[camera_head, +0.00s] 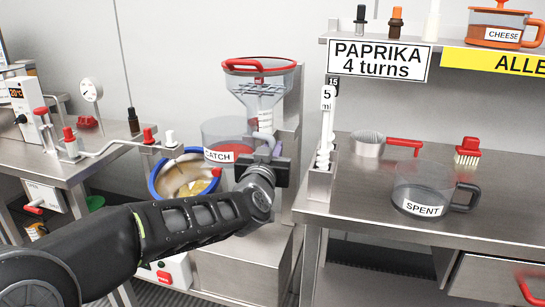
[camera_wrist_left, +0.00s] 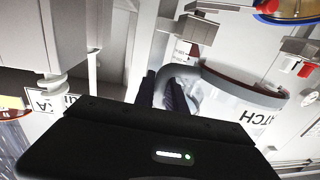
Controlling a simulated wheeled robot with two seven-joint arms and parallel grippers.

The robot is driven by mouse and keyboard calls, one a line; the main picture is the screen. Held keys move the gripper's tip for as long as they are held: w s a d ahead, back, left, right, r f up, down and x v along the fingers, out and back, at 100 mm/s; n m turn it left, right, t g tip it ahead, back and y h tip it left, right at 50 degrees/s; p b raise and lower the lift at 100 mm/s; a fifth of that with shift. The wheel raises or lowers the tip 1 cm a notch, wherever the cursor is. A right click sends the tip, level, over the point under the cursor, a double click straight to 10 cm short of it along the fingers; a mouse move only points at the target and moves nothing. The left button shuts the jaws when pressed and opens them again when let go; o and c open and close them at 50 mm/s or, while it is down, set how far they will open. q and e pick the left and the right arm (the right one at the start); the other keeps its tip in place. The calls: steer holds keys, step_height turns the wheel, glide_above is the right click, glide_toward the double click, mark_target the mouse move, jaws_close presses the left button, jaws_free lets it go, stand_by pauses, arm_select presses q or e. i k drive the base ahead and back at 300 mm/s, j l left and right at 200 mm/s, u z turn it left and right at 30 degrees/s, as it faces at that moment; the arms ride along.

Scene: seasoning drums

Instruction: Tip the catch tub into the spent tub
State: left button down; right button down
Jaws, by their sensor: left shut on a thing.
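The catch tub (camera_head: 220,133) is clear, with red contents and a CATCH label. It stands upright below the red-rimmed hopper, slightly to its left. My left gripper (camera_head: 264,160) is shut on its handle, at the tub's right side. In the left wrist view the black fingers (camera_wrist_left: 163,92) close around the grey handle, and the clear tub wall (camera_wrist_left: 245,97) with its label shows beyond. The spent tub (camera_head: 425,190) is clear and greyish with a dark handle, upright on the right counter; its contents look empty or dark. My right gripper is not in view.
The hopper (camera_head: 259,68) is close above the catch tub. A blue-rimmed bowl (camera_head: 185,178) with yellow contents sits just left. A sieve (camera_head: 368,144) and red brush (camera_head: 468,150) lie behind the spent tub.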

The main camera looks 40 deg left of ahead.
mark_target(424, 190)
steer(key=k+l, duration=0.3)
steer(key=k, duration=0.15)
steer(key=k+l, duration=0.35)
steer(key=k, duration=0.1)
